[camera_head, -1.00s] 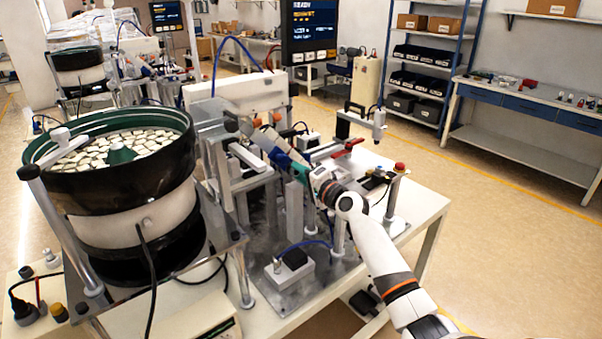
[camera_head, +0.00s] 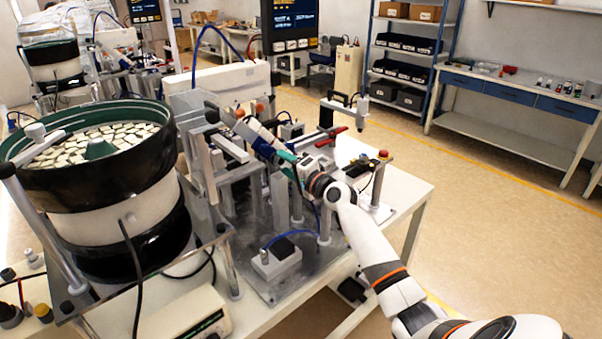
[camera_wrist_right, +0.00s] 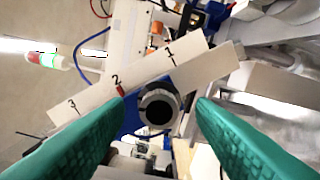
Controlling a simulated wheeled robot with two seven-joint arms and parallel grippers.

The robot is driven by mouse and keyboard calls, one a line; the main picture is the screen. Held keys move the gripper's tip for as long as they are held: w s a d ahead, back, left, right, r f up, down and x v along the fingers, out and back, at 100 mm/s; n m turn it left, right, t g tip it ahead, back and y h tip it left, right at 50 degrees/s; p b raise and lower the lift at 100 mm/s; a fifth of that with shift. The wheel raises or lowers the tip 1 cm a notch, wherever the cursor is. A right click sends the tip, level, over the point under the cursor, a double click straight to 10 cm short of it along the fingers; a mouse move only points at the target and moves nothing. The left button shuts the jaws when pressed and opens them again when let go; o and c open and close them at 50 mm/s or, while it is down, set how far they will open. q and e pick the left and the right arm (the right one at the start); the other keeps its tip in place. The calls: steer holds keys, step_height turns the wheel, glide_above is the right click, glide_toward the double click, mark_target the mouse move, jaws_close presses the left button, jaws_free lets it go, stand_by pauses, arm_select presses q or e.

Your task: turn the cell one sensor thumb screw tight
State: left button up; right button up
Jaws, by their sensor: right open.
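In the right wrist view the thumb screw (camera_wrist_right: 157,108) is a round grey knob with a dark centre, seen end-on. It sits at a blue bracket (camera_wrist_right: 126,120) beside a pale scale plate (camera_wrist_right: 95,103) marked 1, 2 and 3, with a red mark at 2. My right gripper (camera_wrist_right: 160,100) is open, its green fingers on either side of the knob with gaps visible; its depth to the knob I cannot tell. In the head view my right gripper (camera_head: 284,154) is at the blue bracket (camera_head: 264,150) on the near machine; the knob cannot be made out there. My left gripper is not in view.
A large bowl feeder (camera_head: 100,205) full of pale parts stands left of the station. A post with a red button (camera_head: 382,155), a small grey box (camera_head: 276,258) and a hanging screen (camera_head: 289,20) surround my arm. Open floor lies to the right.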

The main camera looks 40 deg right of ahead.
steer(key=s+b, duration=0.1)
steer(key=s, duration=1)
steer(key=shift+d+b, duration=0.3)
steer(key=shift+d, duration=0.15)
steer(key=shift+a, duration=0.1)
